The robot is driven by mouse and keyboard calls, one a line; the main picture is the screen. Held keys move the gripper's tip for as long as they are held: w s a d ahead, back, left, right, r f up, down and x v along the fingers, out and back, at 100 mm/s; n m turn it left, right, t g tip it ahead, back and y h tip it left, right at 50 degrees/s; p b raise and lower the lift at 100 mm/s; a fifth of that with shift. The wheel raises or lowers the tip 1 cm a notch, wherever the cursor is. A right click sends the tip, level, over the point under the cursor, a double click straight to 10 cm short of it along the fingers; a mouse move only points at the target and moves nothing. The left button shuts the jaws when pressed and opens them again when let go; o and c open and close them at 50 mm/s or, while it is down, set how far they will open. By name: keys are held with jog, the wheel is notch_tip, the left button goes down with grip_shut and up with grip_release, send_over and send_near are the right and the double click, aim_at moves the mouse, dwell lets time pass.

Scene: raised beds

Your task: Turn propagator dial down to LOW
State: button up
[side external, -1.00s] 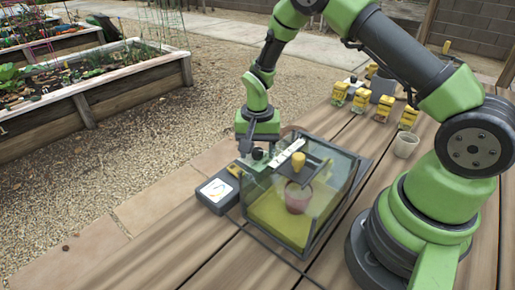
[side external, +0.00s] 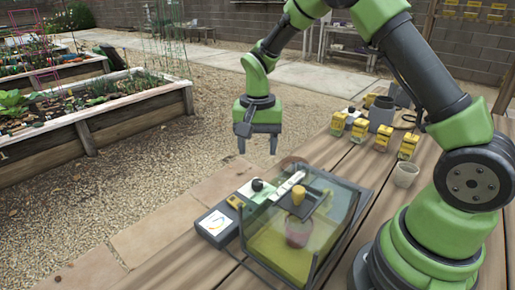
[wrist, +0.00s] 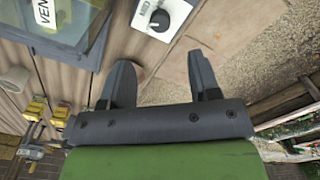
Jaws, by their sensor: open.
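The propagator (side external: 300,230) is a clear-walled box with a dark frame on the wooden table. Its dial is a black round knob (side external: 257,185) on a pale panel beside the box, also visible at the top of the wrist view (wrist: 160,20). The dial's setting is too small to read. My gripper (side external: 257,148) is open and empty, pointing down above the knob and clear of it. In the wrist view its two dark fingers (wrist: 160,75) are spread apart below the knob.
A grey box with a white face (side external: 217,224) and a yellow item (side external: 235,202) stand left of the propagator. A white cup (side external: 406,174) and several yellow packets (side external: 361,130) stand at the right. Gravel is open at the left.

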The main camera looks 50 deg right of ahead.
aim_at(258, 181)
notch_tip(258, 181, down, 10)
jog(key=m+y, duration=0.1)
jog(key=m, duration=0.1)
jog(key=m+y, duration=0.3)
jog(key=shift+d+r+m+g, duration=0.1)
jog(key=shift+r+m+g, duration=0.2)
jog(key=shift+m, duration=0.1)
jog(key=shift+c, duration=0.2)
jog(key=c, duration=0.9)
